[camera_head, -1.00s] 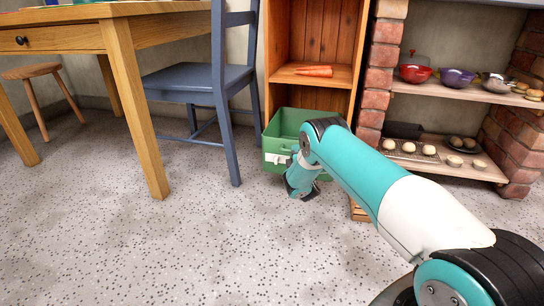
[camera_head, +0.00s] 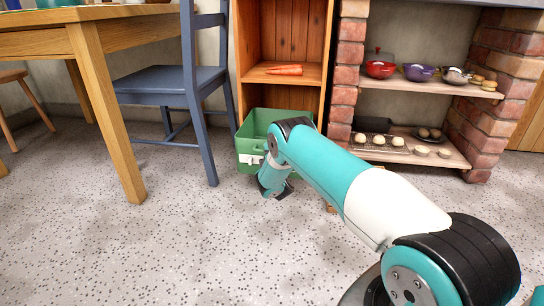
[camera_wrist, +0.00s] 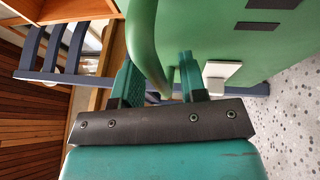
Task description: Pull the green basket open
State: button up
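The green basket (camera_head: 250,151) sits in the bottom of the wooden shelf unit, with its front and part of its inside showing in the head view. A white tag is on its front. In the wrist view the basket front (camera_wrist: 225,55) fills the upper right, and its curved green handle (camera_wrist: 143,35) runs down between my two fingers. My gripper (camera_wrist: 160,75) has its fingers apart, one on each side of the handle. A gap shows between the handle and the right finger. In the head view my gripper is mostly hidden, low in front of the basket.
A blue chair (camera_head: 176,85) and a wooden table (camera_head: 88,50) stand left of the basket. A brick pillar (camera_head: 344,90) and shelves with bowls and buns stand right. Carrots (camera_head: 285,70) lie on the shelf above. The speckled floor (camera_head: 180,240) in front is clear.

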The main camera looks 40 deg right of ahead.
jog(key=shift+s+a, duration=0.1)
jog(key=p+v, duration=1.7)
jog(key=p, duration=0.3)
